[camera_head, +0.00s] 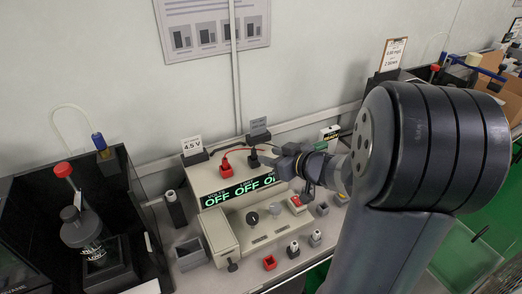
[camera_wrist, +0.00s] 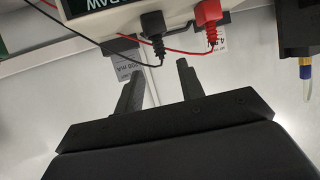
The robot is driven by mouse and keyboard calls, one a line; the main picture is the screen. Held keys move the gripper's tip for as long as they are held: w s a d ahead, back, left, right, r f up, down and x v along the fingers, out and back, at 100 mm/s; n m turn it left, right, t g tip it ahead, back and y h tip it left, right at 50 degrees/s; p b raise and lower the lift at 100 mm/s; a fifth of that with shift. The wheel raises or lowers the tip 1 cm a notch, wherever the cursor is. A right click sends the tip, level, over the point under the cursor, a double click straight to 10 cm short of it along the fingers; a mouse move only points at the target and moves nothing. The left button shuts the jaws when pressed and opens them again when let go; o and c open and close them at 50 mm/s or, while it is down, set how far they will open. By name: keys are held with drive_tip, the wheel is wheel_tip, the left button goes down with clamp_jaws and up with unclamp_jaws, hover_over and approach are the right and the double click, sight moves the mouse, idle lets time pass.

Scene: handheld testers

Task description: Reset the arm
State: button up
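My arm reaches in from the right in the head view. My gripper (camera_head: 284,160) is over the right side of a beige bench supply, whose display (camera_head: 238,190) reads OFF several times. In the wrist view, my gripper (camera_wrist: 159,72) has its two black fingers apart, with nothing held between them. Beyond the fingertips are a black plug (camera_wrist: 153,27) and a red plug (camera_wrist: 209,17) with leads. Whether the fingers touch anything is unclear in the head view, where my wrist and the supply overlap.
A 4.5 V card (camera_head: 193,145) stands behind the supply. A red block (camera_head: 269,262) and small grey holders are in front of it. A clipboard card (camera_head: 394,54) is at the back right.

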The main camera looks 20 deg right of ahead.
sight(255, 150)
drive_tip(key=shift+v, duration=0.8)
drive_tip(key=shift+a, duration=0.1)
drive_tip(key=b+x, duration=0.2)
drive_tip(key=x, duration=0.9)
drive_tip(key=shift+w+a+f, duration=0.15)
drive_tip(key=shift+w+f, duration=0.1)
drive_tip(key=shift+f, duration=0.05)
drive_tip(key=shift+w+r, duration=0.25)
drive_tip(key=shift+s+r+p, duration=0.1)
drive_tip(key=shift+r+p, duration=0.65)
drive_tip(key=shift+r, duration=0.9)
